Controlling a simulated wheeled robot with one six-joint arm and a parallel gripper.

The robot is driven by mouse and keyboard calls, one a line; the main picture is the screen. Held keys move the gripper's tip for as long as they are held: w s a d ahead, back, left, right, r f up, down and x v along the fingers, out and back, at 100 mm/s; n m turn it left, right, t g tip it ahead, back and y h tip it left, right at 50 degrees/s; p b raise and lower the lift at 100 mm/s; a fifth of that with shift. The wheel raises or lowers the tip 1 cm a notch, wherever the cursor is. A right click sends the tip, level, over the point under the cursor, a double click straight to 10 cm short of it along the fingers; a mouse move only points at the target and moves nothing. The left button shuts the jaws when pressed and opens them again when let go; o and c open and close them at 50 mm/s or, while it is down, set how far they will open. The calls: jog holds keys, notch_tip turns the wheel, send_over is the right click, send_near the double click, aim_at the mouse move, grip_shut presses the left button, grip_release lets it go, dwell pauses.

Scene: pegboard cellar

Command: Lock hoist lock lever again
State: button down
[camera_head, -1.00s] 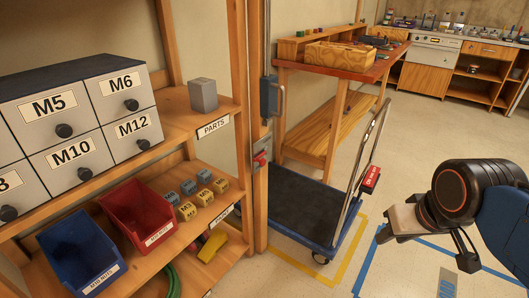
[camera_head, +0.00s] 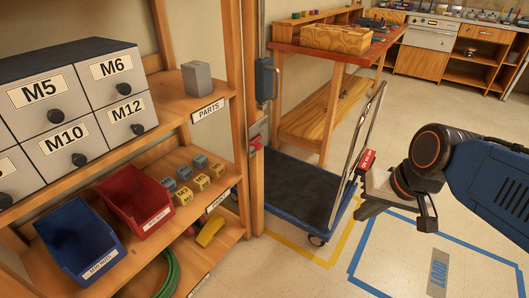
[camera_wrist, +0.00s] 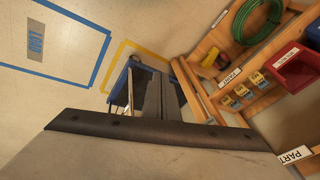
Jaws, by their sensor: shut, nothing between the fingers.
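A small red lever (camera_head: 256,143) sits on a grey metal plate (camera_head: 257,129) on the wooden post at the right end of the shelf. Above it on the same post is a blue box with a handle (camera_head: 265,80). I cannot tell the red lever's exact angle. My gripper (camera_head: 362,212) is shut and empty, well to the right of the lever and apart from it, in front of the cart. In the wrist view my gripper's dark fingers (camera_wrist: 153,98) point toward the cart and post. The lever is not clearly visible there.
The shelf (camera_head: 205,255) with bins and blocks is at the left. A workbench (camera_head: 345,55) stands behind. Open floor with blue tape lies at the right.

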jog(key=w+a+f+m+y, duration=0.2)
jog(key=w+a+m+y, duration=0.4)
jog(key=w+a+m, duration=0.65)
jog(key=w+a+f+m+t+y, duration=0.1)
jog(key=w+f+m, duration=0.1)
jog(key=w+m, duration=0.3)
jog(key=w+a+f+m+t+y, duration=0.1)
jog(key=w+f+m, duration=0.2)
jog(key=w+m, duration=0.3)
jog(key=w, duration=0.5)
jog(key=shift+w+f+t+y, duration=0.25)
jog(key=shift+f+t+y, duration=0.05)
jog(key=shift+f, duration=0.05)
jog(key=x, duration=1)
jog(key=shift+w+r, duration=0.2)
jog(key=shift+r, duration=0.75)
jog(key=shift+w+r, duration=0.25)
jog(key=shift+r, duration=0.75)
